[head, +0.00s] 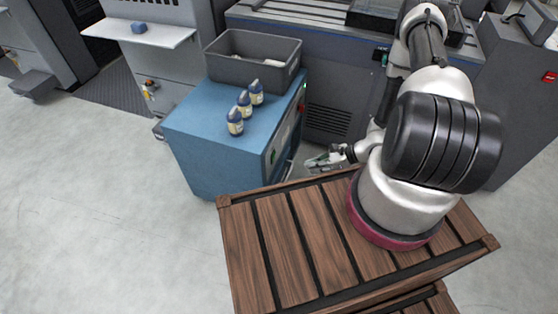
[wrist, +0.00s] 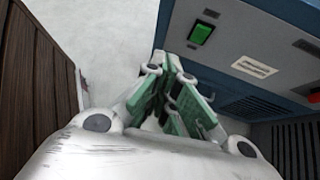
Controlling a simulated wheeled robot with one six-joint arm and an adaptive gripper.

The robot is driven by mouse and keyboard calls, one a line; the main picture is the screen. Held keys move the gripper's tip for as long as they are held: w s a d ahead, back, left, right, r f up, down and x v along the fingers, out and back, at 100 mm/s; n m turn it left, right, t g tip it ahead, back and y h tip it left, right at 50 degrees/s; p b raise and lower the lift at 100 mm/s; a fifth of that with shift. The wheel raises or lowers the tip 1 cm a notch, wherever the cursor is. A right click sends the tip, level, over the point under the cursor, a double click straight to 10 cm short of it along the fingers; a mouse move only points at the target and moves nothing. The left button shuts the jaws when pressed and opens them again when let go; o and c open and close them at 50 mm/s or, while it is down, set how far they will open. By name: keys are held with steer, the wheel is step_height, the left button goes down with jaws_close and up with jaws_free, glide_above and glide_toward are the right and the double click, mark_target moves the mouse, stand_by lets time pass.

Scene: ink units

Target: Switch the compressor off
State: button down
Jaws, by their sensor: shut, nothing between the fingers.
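The compressor appears to be the blue cabinet (head: 195,125), with a dark control panel on its right side. In the wrist view a lit green rocker switch (wrist: 202,34) sits on that dark panel (wrist: 232,42), beside a white label (wrist: 252,66). My gripper (head: 312,162) is shut and empty, to the right of the cabinet's panel side in the head view. In the wrist view my gripper (wrist: 172,62) has its green-padded fingertips together, a little below and left of the switch. I see no clear contact with the panel.
A grey bin (head: 252,58) and several blue-capped bottles (head: 245,104) stand on the cabinet top. The slatted wooden platform (head: 285,245) lies in front, under my arm. A large grey machine (head: 335,105) stands behind. The floor (head: 90,215) at left is clear.

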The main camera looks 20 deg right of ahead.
mark_target(274, 157)
steer(key=shift+m+t+h, duration=0.6)
steer(key=shift+t+h, duration=0.1)
steer(key=shift+t, duration=0.1)
steer(key=w, duration=0.1)
steer(key=w+d, duration=0.1)
steer(key=w, duration=0.1)
steer(key=w+f, duration=0.1)
steer(key=shift+w+d, duration=0.35)
steer(key=shift+d, duration=0.05)
steer(key=w+a+r+x, duration=0.1)
steer(key=r+x, duration=0.1)
steer(key=x, duration=1)
steer(key=shift+w+a, duration=0.2)
steer(key=shift+a, duration=0.3)
